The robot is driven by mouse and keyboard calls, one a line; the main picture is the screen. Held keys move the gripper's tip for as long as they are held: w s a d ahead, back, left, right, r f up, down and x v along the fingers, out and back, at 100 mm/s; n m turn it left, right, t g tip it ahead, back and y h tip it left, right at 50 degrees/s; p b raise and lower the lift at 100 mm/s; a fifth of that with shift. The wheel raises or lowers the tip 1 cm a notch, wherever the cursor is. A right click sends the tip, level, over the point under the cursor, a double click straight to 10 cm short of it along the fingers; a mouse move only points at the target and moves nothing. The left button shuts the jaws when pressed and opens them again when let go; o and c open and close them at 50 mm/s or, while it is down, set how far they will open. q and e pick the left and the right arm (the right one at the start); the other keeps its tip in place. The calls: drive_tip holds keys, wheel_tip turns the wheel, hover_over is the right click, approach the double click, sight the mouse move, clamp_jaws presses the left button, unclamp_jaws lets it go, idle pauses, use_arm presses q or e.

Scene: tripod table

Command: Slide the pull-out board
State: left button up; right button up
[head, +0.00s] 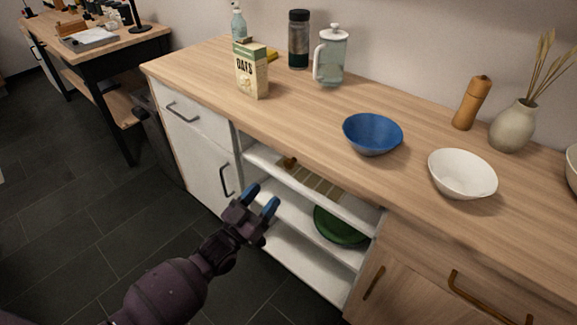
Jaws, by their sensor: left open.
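An open white shelf bay is set in the counter between a white cabinet and a wooden one. Its top white board (325,197) shows a pale front edge under the worktop; I cannot tell whether this is the pull-out board. A slatted light-wood piece (318,185) with a darker brown end lies in the top opening, partly hidden by the worktop. My left gripper (262,194) is open and empty, its blue fingertips pointing up toward the shelf bay, in front of the shelves. Contact with them does not show. My right gripper is out of view.
A green bowl (340,225) sits on a lower shelf. The dark tiled floor (60,230) at left is clear.

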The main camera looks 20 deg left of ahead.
sight(287, 166)
use_arm(q)
drive_tip(key=x, duration=0.9)
drive_tip(key=shift+w+b, duration=0.25)
drive_tip(key=shift+b, duration=0.1)
drive_tip(key=shift+s, duration=0.1)
clamp_jaws()
